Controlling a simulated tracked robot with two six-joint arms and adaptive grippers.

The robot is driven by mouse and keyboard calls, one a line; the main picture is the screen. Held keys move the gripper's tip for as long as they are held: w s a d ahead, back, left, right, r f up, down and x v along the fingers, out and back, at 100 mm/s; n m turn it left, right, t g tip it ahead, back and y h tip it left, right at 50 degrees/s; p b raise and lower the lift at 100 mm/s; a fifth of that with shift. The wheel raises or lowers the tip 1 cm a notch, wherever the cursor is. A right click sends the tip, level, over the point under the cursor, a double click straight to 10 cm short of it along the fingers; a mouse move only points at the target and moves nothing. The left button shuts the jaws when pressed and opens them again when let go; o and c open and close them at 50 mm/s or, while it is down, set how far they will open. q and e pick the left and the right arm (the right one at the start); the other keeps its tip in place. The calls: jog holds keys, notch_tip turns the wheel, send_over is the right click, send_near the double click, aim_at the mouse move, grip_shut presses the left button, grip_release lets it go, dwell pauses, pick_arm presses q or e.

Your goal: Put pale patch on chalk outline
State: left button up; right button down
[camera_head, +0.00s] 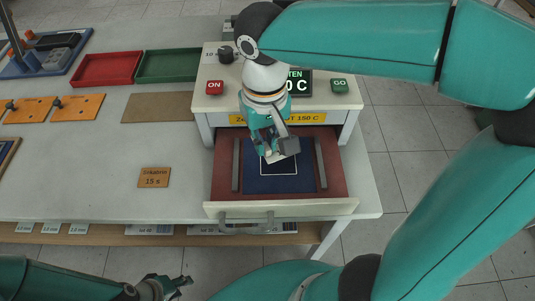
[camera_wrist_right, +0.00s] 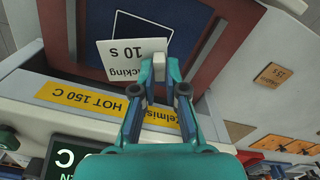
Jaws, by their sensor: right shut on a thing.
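My right gripper (camera_head: 272,148) is shut on the pale patch, over the open drawer of the press. In the right wrist view the gripper (camera_wrist_right: 160,68) pinches the edge of the pale patch (camera_wrist_right: 118,58), a whitish piece marked "10 s". The chalk outline (camera_head: 278,174) is a white rectangle on the blue cloth (camera_head: 298,186) in the drawer. Its far part is hidden behind the gripper and patch. I cannot tell whether the patch touches the cloth. My left gripper (camera_head: 178,286) is at the bottom left, low in front of the table; its jaw state is unclear.
The drawer front (camera_head: 330,207) sticks out at the table's front edge. A brown patch marked 15 s (camera_head: 154,177) lies left of it. A red tray (camera_head: 107,68), a green tray (camera_head: 168,65) and orange plates (camera_head: 70,107) are further left. Bare table surrounds the brown patch.

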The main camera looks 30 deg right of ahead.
aim_at(266, 165)
jog(key=shift+f, duration=2.65)
jog(key=shift+f+b, duration=0.1)
jog(key=shift+b, duration=0.25)
jog(key=c, duration=1.2)
grip_release()
jog(key=shift+r, duration=0.25)
notch_tip(266, 165, up, 12)
jog(key=shift+f+p, duration=0.1)
jog(key=shift+p, duration=0.7)
